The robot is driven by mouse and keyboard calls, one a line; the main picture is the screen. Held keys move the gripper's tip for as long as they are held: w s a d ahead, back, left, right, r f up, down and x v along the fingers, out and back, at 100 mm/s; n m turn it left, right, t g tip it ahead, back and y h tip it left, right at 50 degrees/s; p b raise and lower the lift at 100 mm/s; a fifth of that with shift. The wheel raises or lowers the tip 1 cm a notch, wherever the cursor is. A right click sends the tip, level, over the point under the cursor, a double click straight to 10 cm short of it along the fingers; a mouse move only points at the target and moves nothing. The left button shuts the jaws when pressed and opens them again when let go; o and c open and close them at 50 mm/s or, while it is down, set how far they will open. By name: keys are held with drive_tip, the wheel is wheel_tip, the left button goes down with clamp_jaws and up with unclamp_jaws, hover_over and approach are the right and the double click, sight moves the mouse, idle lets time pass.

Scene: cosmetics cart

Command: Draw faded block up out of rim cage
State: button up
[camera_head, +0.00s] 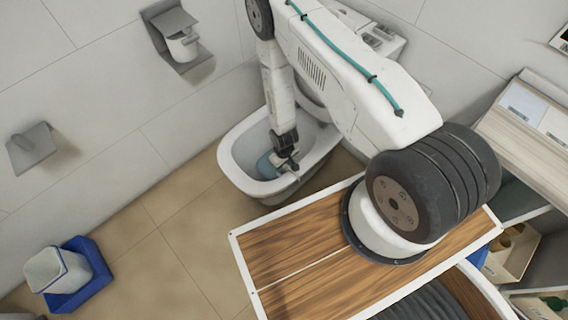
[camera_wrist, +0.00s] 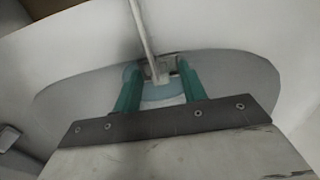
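A white toilet-like bowl (camera_head: 240,172) stands on the floor against the wall, with pale blue at its bottom, also in the wrist view (camera_wrist: 160,93). My gripper (camera_head: 286,160) reaches down into the bowl. In the wrist view, its two green fingers (camera_wrist: 158,74) stand apart on either side of a small grey-white holder (camera_wrist: 159,68), apparently the rim cage. A thin pale bar (camera_wrist: 141,30) runs up from it. I see no clear grip on anything. I cannot tell the faded block apart from the cage; the fingers and small size hide it.
A blue tray (camera_head: 83,290) with a white bin (camera_head: 57,272) sits on the floor at left. Wall holders (camera_head: 178,38) and (camera_head: 32,147) hang on the tiles. A wooden cart top (camera_head: 290,255) lies in front, and shelves (camera_head: 530,110) stand at right. The tan floor between is clear.

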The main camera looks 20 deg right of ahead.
clamp_jaws()
drive_tip(key=shift+r, duration=3.5)
wheel_tip(320, 180, up, 8)
